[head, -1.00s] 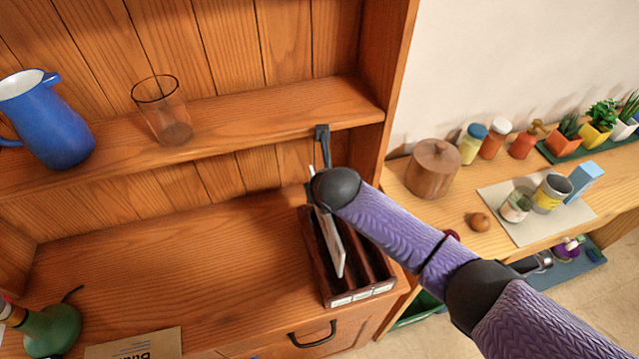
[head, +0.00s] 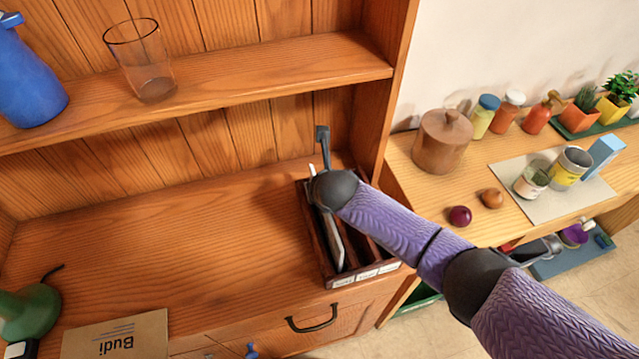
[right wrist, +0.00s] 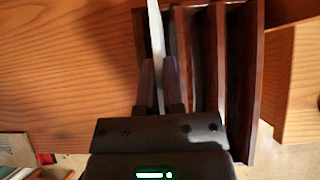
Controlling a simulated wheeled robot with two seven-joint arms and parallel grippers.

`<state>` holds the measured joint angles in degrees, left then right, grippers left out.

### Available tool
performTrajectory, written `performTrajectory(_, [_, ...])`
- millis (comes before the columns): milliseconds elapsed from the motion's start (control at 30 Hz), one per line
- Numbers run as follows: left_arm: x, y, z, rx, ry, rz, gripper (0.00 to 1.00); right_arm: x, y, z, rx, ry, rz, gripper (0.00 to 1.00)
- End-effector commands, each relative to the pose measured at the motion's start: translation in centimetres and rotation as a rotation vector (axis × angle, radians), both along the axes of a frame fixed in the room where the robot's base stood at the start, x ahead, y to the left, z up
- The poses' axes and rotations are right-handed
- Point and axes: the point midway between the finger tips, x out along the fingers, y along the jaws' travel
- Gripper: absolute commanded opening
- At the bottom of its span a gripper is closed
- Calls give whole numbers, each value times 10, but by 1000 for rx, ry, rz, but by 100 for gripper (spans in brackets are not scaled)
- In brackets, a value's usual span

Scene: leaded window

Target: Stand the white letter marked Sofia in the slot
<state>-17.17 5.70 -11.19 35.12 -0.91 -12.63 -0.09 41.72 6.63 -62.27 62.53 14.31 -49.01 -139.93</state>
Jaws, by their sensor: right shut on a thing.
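The white letter (head: 335,245) stands on edge within the left part of the dark wooden slotted rack (head: 328,270), near its left slot. My right arm comes in from the right, and its gripper (head: 318,190) is over the rack, mostly hidden behind my wrist. In the right wrist view the gripper (right wrist: 161,75) is shut on the white letter (right wrist: 155,25), seen edge-on beside the rack's dividers (right wrist: 215,60). The name on the letter is not readable. Whether its lower edge touches the rack floor is hidden. My left gripper is not in view.
The rack has small white labels (head: 367,274) on its front. A brown envelope marked Budi (head: 120,338) lies at the front left, near a green object (head: 28,312). The shelf (head: 230,85) with a glass (head: 145,65) and blue jug (head: 25,75) overhangs the back.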

Motion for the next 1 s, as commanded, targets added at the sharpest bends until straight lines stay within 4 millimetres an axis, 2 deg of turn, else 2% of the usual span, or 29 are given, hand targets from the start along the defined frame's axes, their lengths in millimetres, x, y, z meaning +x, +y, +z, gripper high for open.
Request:
performTrajectory(300, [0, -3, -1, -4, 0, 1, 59, 0, 0, -1, 0, -1, 0, 0])
performTrajectory(333, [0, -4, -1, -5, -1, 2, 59, 0, 0, -1, 0, 0, 0, 16])
performTrajectory(500, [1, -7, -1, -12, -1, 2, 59, 0, 0, -1, 0, 0, 0, 50])
performTrajectory(767, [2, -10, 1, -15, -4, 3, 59, -1, -1, 1, 0, 0, 0, 50])
performTrajectory(867, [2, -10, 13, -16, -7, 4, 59, -9, -3, 15, 0, -1, 1, 50])
performTrajectory(1000, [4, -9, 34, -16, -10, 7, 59, -29, -10, 43, 0, -2, 3, 50])
